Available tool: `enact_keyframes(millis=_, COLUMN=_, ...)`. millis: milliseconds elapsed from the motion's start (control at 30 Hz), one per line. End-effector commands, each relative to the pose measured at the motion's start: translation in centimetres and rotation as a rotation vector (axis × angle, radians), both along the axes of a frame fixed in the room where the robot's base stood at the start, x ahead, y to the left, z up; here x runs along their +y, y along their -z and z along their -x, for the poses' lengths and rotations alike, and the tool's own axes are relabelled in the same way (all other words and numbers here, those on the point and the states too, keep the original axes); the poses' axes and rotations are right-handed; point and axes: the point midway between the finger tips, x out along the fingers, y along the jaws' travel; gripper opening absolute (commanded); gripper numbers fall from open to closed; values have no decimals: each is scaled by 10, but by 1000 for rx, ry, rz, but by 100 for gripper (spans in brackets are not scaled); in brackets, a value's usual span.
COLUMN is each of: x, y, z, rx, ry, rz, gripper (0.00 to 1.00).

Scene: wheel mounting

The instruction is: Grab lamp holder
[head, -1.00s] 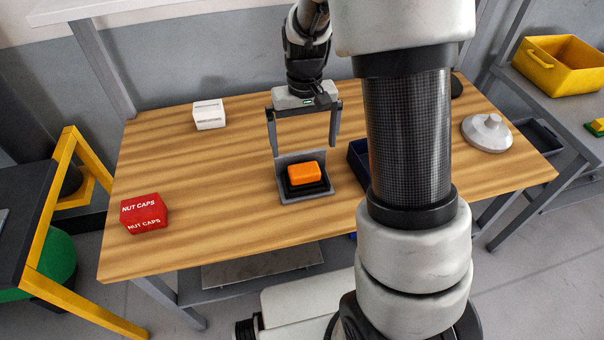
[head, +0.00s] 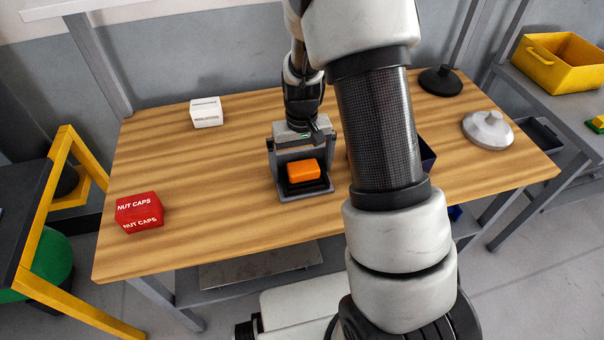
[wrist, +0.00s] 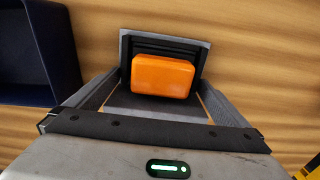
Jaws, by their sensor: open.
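The lamp holder appears to be the grey L-shaped stand (head: 291,195) on the wooden table, with an orange block (head: 303,171) on a black base in it. In the wrist view the orange block (wrist: 162,77) sits in the centre, in front of the grey stand's rim (wrist: 203,45). My gripper (head: 302,163) is open, pointing down, just behind and above the stand. Its two fingers are on the left and right of the stand, which lies between them in the wrist view. Whether the fingers touch the stand cannot be told.
A dark blue bin (wrist: 38,50) stands close beside the stand, mostly hidden behind my arm in the head view. A red nut caps box (head: 139,212), a white box (head: 206,112), a grey disc (head: 488,129) and a black disc (head: 440,81) are farther off. The table's left middle is clear.

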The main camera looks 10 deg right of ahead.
Motion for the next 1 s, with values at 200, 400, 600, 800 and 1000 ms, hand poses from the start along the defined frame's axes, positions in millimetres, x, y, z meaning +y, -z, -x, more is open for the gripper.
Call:
enact_keyframes(millis=200, x=0, y=0, z=0, rx=0, ry=0, rz=0, gripper=73)
enact_keyframes(millis=400, x=0, y=-1, z=0, rx=0, ry=0, rz=0, gripper=63)
enact_keyframes(millis=600, x=0, y=-13, z=-1, rx=-2, ry=0, rz=0, gripper=63)
enact_keyframes(millis=800, x=0, y=-53, z=-1, rx=-4, ry=-2, rz=0, gripper=63)
enact_keyframes(millis=1000, x=0, y=-87, z=-1, rx=-4, ry=-1, rz=0, gripper=63)
